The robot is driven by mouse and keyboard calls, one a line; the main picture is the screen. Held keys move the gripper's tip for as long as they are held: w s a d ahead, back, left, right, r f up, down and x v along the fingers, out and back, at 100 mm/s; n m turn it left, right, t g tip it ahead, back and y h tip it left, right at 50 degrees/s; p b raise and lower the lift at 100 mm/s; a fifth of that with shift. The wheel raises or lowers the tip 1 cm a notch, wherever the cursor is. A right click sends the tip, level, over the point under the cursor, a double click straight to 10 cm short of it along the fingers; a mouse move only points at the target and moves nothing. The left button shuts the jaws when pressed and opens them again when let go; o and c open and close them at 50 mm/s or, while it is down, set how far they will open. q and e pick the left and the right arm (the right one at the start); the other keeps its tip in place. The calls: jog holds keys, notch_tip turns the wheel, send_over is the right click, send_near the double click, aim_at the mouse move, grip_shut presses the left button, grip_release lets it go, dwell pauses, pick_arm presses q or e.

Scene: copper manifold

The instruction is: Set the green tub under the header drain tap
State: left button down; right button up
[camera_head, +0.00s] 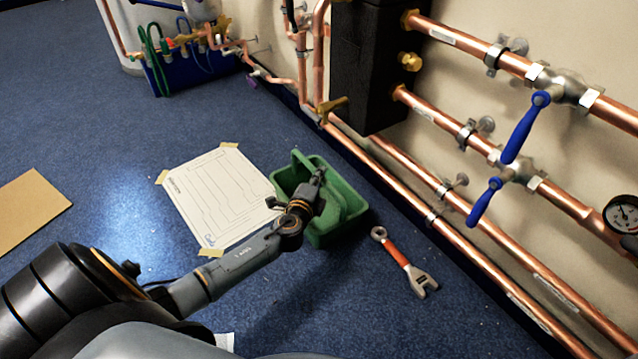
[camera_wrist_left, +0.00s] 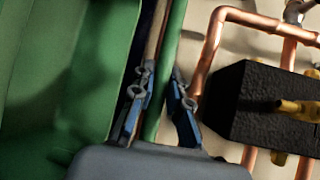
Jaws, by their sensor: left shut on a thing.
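The green tub (camera_head: 342,226) is near the floor below the wall pipes; I cannot tell whether it touches the floor. My left gripper (camera_head: 318,177) is shut on the tub's rim. In the left wrist view, the fingers (camera_wrist_left: 162,88) sit on either side of the green rim, and the tub's wall (camera_wrist_left: 50,80) fills the left. A brass tap (camera_head: 332,106) is on the pipework at the lower left of the black block (camera_head: 366,65), beyond the tub. My right gripper is not in view.
A taped paper drawing (camera_head: 215,195) lies left of the tub. A wrench with an orange handle (camera_head: 403,262) lies to its right. Copper pipes (camera_head: 400,195) run low along the wall. A blue crate (camera_head: 190,72) stands at the back left. Cardboard (camera_head: 30,208) lies far left.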

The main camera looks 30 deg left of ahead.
pick_arm(q)
jog(key=shift+r, duration=0.15)
jog(key=c, duration=1.8)
grip_release()
jog(key=shift+f, duration=0.25)
jog(key=o, duration=0.5)
jog(key=shift+r, duration=0.15)
